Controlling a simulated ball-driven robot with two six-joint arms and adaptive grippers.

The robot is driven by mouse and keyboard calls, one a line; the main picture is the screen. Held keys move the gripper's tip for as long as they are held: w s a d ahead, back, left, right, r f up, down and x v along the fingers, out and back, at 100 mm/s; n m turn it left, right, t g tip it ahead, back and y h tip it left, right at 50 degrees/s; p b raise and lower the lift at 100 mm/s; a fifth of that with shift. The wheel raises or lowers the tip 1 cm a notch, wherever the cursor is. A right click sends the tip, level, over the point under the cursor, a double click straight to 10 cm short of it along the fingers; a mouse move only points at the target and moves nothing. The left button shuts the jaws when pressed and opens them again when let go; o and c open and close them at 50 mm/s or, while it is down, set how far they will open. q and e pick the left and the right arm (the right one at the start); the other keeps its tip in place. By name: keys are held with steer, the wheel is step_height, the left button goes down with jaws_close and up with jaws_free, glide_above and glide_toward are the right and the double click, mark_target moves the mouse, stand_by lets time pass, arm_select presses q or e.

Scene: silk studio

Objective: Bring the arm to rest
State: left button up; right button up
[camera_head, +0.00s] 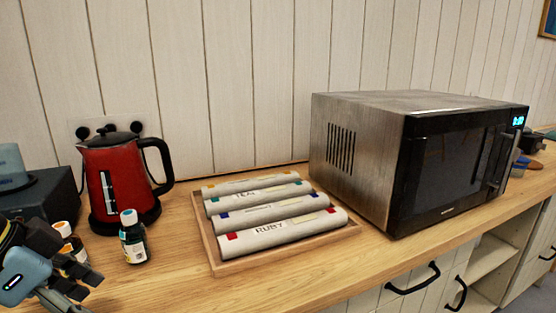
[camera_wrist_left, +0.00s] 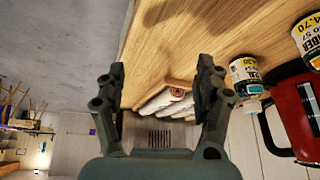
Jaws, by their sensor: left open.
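My left gripper (camera_head: 78,277) is at the lower left of the head view, beside the counter's left end. In the left wrist view my left gripper (camera_wrist_left: 160,92) is open, with nothing between its two dark fingers. The wrist view looks past the fingers to the counter and the tray of rolls beyond. My right gripper is in neither view.
A dark bottle (camera_head: 133,238) and a red kettle (camera_head: 118,187) stand close to my left gripper. A wooden tray (camera_head: 217,264) holds labelled rolls (camera_head: 283,232). A microwave (camera_head: 412,155) stands right of it. Bare wood (camera_head: 172,268) lies between bottle and tray.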

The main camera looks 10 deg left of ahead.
arm_select(q)
steer(key=s+f+n+g+y, duration=0.1)
steer(key=s+f+n+y, duration=0.3)
steer(key=s+f+n, duration=0.6)
steer(key=s+a+f+m+g+b, duration=0.1)
steer(key=s+f+m+b, duration=0.1)
steer(key=f, duration=1.3)
steer(key=s+a+f+m+g+b, duration=0.1)
steer(key=s+f+b, duration=0.15)
steer(key=f, duration=1.15)
steer(key=s+f+b, duration=0.2)
steer(key=s+f, duration=1.5)
steer(key=shift+s+a+f+g, duration=0.3)
steer(key=shift+s+a, duration=0.05)
